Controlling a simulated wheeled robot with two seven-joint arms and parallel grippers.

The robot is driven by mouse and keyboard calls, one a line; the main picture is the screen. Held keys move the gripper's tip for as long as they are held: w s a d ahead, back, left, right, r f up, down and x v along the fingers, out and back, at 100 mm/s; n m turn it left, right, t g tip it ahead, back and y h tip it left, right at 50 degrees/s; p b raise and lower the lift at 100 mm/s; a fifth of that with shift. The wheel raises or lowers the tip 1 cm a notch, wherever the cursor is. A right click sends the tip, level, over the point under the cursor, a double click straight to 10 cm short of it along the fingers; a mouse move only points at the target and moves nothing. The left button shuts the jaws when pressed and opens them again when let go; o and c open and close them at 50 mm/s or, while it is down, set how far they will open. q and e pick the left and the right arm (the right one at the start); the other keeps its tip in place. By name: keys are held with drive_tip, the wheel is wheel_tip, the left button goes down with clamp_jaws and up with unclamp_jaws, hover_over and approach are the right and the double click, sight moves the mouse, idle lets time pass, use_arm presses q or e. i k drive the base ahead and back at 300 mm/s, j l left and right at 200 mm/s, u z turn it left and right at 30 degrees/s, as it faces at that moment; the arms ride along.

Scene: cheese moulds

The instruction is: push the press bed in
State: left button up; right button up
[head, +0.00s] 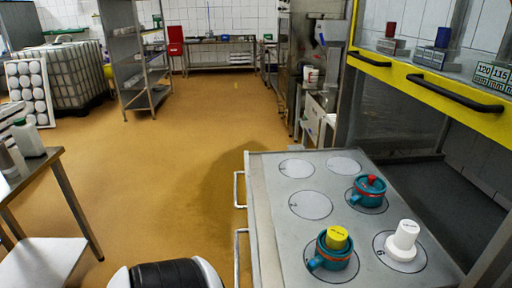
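The press bed (262,205) is a flat grey plate at the lower right, standing out from the dark opening of the press. Several round marks are on it; those toward the far and left part are empty. A teal mould with a red top (369,189) sits on one mark. A teal mould with a yellow top (333,248) sits on a nearer mark. A white stepped piece (403,240) stands on the mark at the right. White bar handles (239,190) run along the bed's left edge. Neither gripper is in view.
A yellow beam (440,88) with black handles crosses above the opening, carrying small blocks and number plates. A steel table (50,165) with bottles stands at the left. The tan floor (170,140) between is clear. Shelves (130,60) stand farther back.

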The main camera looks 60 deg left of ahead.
sight(293, 196)
drive_tip(key=k+j+u, duration=0.15)
drive_tip(key=u, duration=0.35)
drive_tip(key=k+j+u, duration=0.2)
drive_tip(key=u, duration=1.05)
